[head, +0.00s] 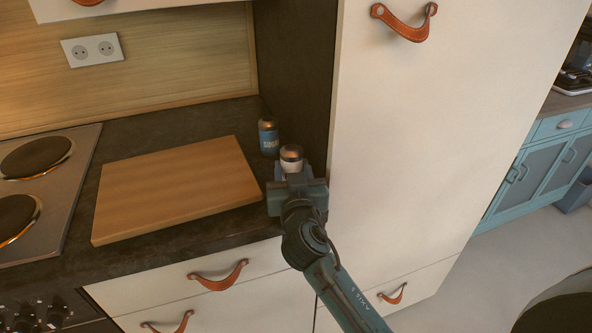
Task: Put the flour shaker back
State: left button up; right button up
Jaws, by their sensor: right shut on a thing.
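The flour shaker (291,162), pale-bodied with a rounded metal cap, stands out above my right gripper (292,181). My right gripper is shut on it at the right end of the dark counter (135,137), by the tall white cabinet. The jaws and wrist hide its lower part, so I cannot tell whether it touches the counter. It looks about upright. A blue shaker (268,138) with a pale label and metal cap stands just behind and to the left of it. My left gripper is not in view.
A wooden cutting board (178,190) lies on the counter just left of my right gripper. A stove with round hotplates (37,157) is at the far left. The tall cabinet (420,130) and its dark side panel (294,70) bound the counter's right end.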

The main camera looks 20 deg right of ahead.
jog(key=shift+a, duration=0.1)
jog(key=shift+f+b, duration=0.2)
jog(key=shift+b, duration=0.1)
jog(key=o, duration=1)
jog(key=shift+r, duration=0.1)
